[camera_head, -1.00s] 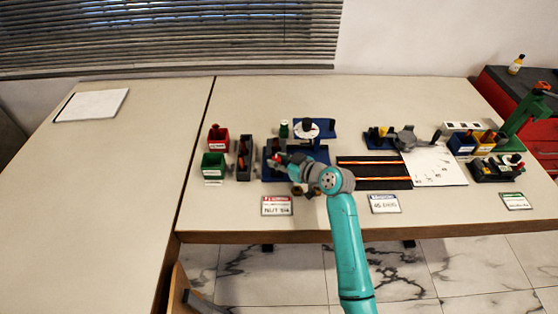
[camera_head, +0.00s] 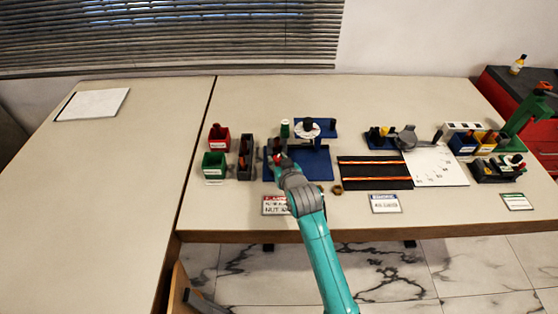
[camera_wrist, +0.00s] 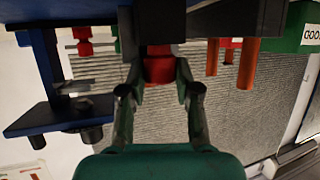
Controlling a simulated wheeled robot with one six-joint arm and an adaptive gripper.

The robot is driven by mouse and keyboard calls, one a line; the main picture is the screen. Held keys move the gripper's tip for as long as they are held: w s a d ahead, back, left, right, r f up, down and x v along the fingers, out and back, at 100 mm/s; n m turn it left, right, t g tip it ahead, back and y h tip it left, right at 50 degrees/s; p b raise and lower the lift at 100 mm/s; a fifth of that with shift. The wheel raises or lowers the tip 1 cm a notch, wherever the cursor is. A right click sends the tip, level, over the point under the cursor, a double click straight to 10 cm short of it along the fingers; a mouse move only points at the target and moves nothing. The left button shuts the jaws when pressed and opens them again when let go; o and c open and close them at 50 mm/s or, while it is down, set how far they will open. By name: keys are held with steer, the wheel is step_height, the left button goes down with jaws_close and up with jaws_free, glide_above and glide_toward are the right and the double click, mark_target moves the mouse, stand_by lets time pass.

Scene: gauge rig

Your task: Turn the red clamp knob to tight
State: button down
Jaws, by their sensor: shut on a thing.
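The red clamp knob (camera_wrist: 158,68) is at the top centre of the wrist view, below a dark block. My gripper (camera_wrist: 159,75) has one finger on each side of the knob and is shut on it. In the head view my gripper (camera_head: 279,161) is at the left part of the blue fixture (camera_head: 313,166), where a bit of red shows. My wrist hides most of the knob there. I cannot read the knob's turn angle or any tight mark.
A red bin (camera_head: 218,138), a green bin (camera_head: 213,166) and a dark grey tray (camera_head: 245,158) stand left of the fixture. A black mat (camera_head: 375,184) lies to its right. A brass-coloured part (camera_head: 337,190) lies in front. The left table is mostly clear.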

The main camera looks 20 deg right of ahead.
steer(key=m+h, duration=0.2)
steer(key=m+g+h, duration=0.1)
steer(key=m+h, duration=0.1)
steer(key=h, duration=0.1)
steer(key=a+m+g+h, duration=0.1)
steer(key=m+h, duration=0.1)
steer(key=shift+w+m+h, duration=0.15)
steer(key=shift+m+h, duration=0.15)
steer(key=shift+m, duration=0.1)
steer(key=m+g+h, duration=0.4)
steer(key=m+g, duration=0.1)
steer(key=shift+w, duration=0.15)
steer(key=shift+f+m+g, duration=0.1)
steer(key=shift+m+g, duration=0.3)
steer(key=c, duration=1.1)
jaws_free()
steer(key=v, duration=1.2)
steer(key=shift+a+f, duration=0.1)
steer(key=shift+f, duration=0.05)
